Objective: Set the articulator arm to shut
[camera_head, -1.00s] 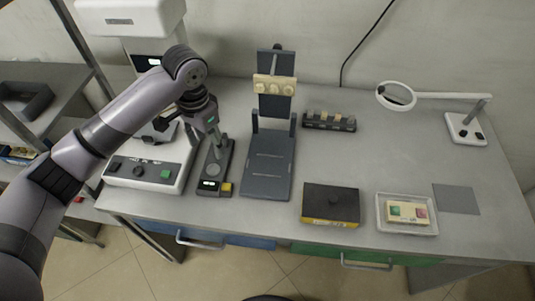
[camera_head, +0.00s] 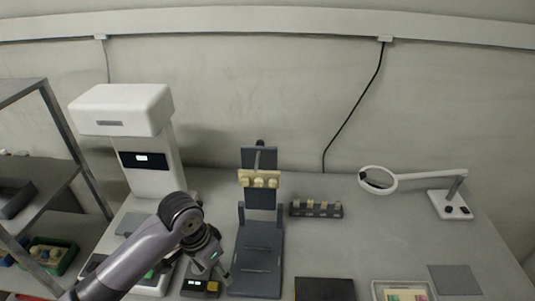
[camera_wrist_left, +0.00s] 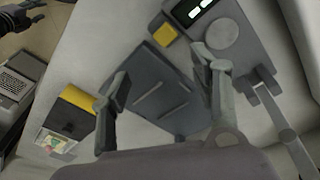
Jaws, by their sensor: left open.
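The articulator has a dark slotted base plate (camera_head: 257,262) lying on the bench and an upper arm (camera_head: 261,160) standing raised behind it, with a cream tooth block (camera_head: 259,180) on it. My left gripper (camera_head: 217,275) is open and empty, just left of the base plate's front part. In the left wrist view the fingers of my left gripper (camera_wrist_left: 170,75) stand apart, with the slotted base plate (camera_wrist_left: 160,92) showing between and below them. The raised arm is out of that view. A dark gripper-like shape (camera_wrist_left: 14,20) at the upper left corner may be my right gripper; its jaws are unclear.
A white scanner-like machine (camera_head: 155,175) is behind my left arm. A black box (camera_head: 325,289), a tray (camera_head: 376,286), a block rack (camera_head: 316,213) and a magnifier lamp (camera_head: 450,205) are to the right.

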